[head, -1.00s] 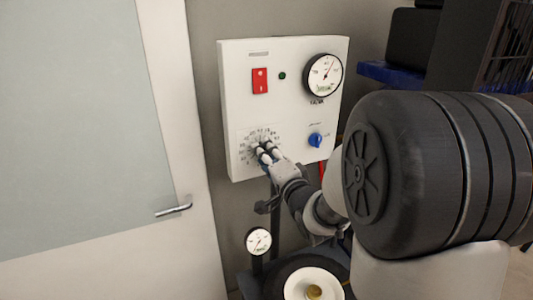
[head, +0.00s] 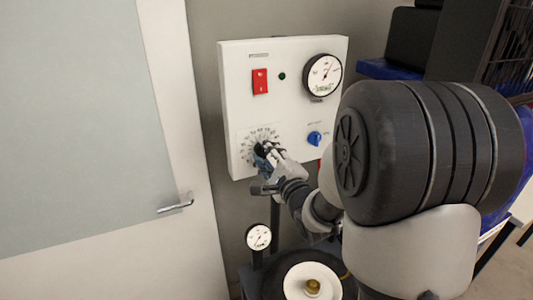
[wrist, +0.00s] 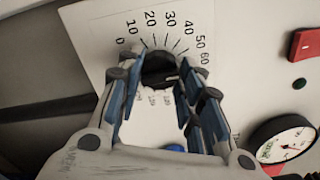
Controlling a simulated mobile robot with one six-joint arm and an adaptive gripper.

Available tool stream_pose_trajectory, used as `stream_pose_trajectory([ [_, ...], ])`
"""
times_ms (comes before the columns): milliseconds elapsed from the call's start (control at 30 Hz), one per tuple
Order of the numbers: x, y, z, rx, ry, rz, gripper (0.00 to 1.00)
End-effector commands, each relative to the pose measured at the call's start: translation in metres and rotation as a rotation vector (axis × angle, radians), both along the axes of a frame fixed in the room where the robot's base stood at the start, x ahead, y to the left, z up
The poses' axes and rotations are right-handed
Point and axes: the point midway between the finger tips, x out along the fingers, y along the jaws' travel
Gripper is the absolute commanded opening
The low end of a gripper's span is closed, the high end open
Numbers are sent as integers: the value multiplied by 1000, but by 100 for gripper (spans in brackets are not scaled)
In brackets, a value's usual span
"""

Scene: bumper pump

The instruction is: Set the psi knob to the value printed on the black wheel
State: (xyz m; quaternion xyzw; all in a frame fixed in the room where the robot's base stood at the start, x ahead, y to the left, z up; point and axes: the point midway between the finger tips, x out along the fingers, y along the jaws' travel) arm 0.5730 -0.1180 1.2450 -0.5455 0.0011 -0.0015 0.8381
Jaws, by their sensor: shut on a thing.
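The psi knob (wrist: 158,70) is black and round, on a white dial with numbers around it, in the wrist view. A pale mark shows at its right edge; I cannot tell exactly which number it points to. My gripper (wrist: 154,78) is closed on the knob, one blue-padded finger on each side. In the head view my gripper (head: 266,156) is at the lower left of the white panel (head: 290,60) and hides most of the knob. A wheel with a pale hub (head: 296,284) is at the bottom; I can read no printed value on it.
The panel also carries a red switch (head: 260,81), a green lamp (head: 282,76), a round gauge (head: 322,74) and a blue knob (head: 314,138). A smaller gauge (head: 258,237) stands below. A door with a handle (head: 175,206) is on the left.

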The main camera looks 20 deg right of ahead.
Motion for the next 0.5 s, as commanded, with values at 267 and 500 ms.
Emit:
stream_pose_trajectory([
  [267, 1, 0, 3, 32, -7, 0, 10],
  [500, 1, 0, 3, 31, -8, 0, 10],
])
